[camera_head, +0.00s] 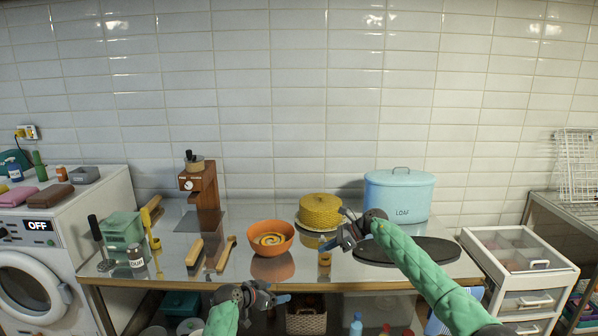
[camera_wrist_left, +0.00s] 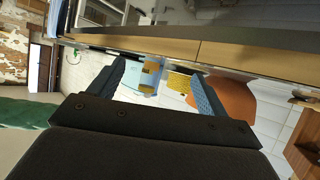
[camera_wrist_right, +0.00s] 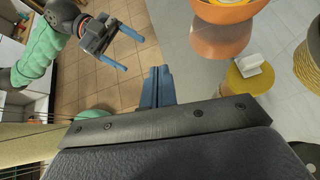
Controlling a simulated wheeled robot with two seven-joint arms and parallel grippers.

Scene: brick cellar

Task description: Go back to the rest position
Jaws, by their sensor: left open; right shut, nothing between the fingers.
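My left gripper (camera_head: 272,298) is open and empty, low in front of the table's front edge. In the left wrist view its blue fingers (camera_wrist_left: 160,88) stand apart, with the table edge beyond them. It also shows at the upper left of the right wrist view (camera_wrist_right: 132,50). My right gripper (camera_head: 332,243) is shut and empty, held over the front middle of the table. In the right wrist view its blue fingers (camera_wrist_right: 157,86) are together with nothing between them. My right arm reaches in from the lower right.
The steel table (camera_head: 215,275) holds an orange bowl (camera_head: 271,247), a yellow round container (camera_head: 320,205), a blue lidded tin (camera_head: 399,190), a dark oval board (camera_head: 440,249) and brushes (camera_head: 195,253). A small yellow item (camera_head: 324,259) lies close to my right gripper. A washing machine (camera_head: 40,240) and drawers (camera_head: 530,295) flank the table.

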